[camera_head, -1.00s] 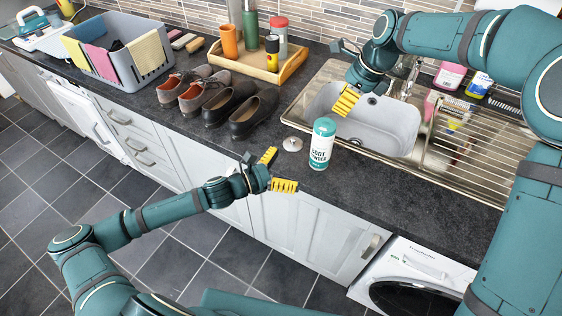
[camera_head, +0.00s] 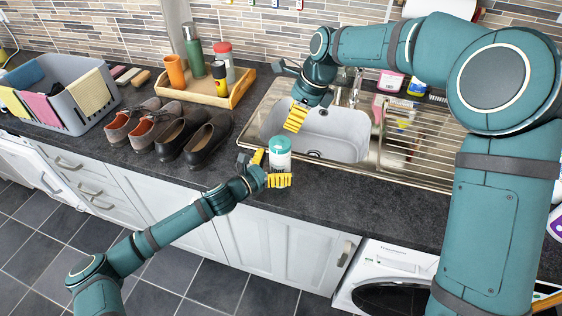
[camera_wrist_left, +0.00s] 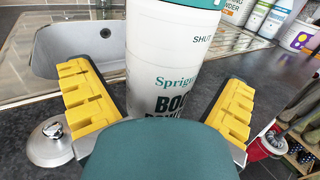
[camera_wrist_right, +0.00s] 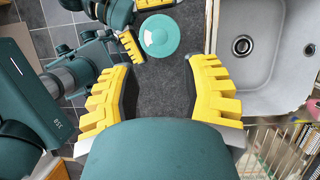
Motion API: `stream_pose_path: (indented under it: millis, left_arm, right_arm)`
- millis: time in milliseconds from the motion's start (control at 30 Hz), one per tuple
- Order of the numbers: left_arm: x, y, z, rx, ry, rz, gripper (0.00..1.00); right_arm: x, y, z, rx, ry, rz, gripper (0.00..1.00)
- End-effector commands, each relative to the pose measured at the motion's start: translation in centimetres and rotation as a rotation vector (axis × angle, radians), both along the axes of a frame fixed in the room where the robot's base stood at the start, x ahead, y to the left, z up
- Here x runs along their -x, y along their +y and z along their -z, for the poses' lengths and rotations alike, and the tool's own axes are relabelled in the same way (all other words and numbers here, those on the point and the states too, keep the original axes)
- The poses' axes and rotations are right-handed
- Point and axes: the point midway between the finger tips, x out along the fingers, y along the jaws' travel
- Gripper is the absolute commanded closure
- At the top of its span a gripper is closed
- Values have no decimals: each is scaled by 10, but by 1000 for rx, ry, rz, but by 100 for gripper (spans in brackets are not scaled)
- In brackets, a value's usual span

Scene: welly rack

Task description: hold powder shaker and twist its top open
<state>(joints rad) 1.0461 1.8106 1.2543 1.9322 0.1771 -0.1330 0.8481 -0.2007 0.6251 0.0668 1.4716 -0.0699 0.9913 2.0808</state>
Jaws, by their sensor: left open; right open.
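The powder shaker (camera_head: 280,147) stands upright on the dark worktop in front of the sink; it is white with a teal top. Its printed side fills the middle of the left wrist view (camera_wrist_left: 168,55). My left gripper (camera_head: 268,172) is open, with its yellow fingers on either side of the shaker's body and gaps visible. My right gripper (camera_head: 296,117) is open and empty, above the sink's near-left side, pointing down. In the right wrist view the shaker's teal top (camera_wrist_right: 159,36) lies beyond the open fingers, seen from above.
The sink (camera_head: 335,135) lies right behind the shaker. A metal lid-like object (camera_wrist_left: 50,140) sits on the worktop by the left gripper. Dark shoes (camera_head: 207,138) stand to the left; a wooden tray (camera_head: 207,97) with bottles is behind them.

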Motion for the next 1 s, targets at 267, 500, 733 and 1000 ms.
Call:
stream_pose_path:
  millis: [267, 500, 733, 1000]
  left_arm:
    - [-9, -11, 0, 1, 1, 0, 0]
    - [-9, -11, 0, 0, 0, 0, 7]
    - [-9, -11, 0, -1, 1, 0, 79]
    - [-9, -11, 0, 0, 0, 0, 79]
  right_arm:
    - [0, 0, 0, 0, 0, 0, 54]
    - [0, 0, 0, 0, 0, 0, 54]
    - [0, 0, 0, 0, 0, 0, 54]
    - [4, -1, 7, -25, 20, -15, 4]
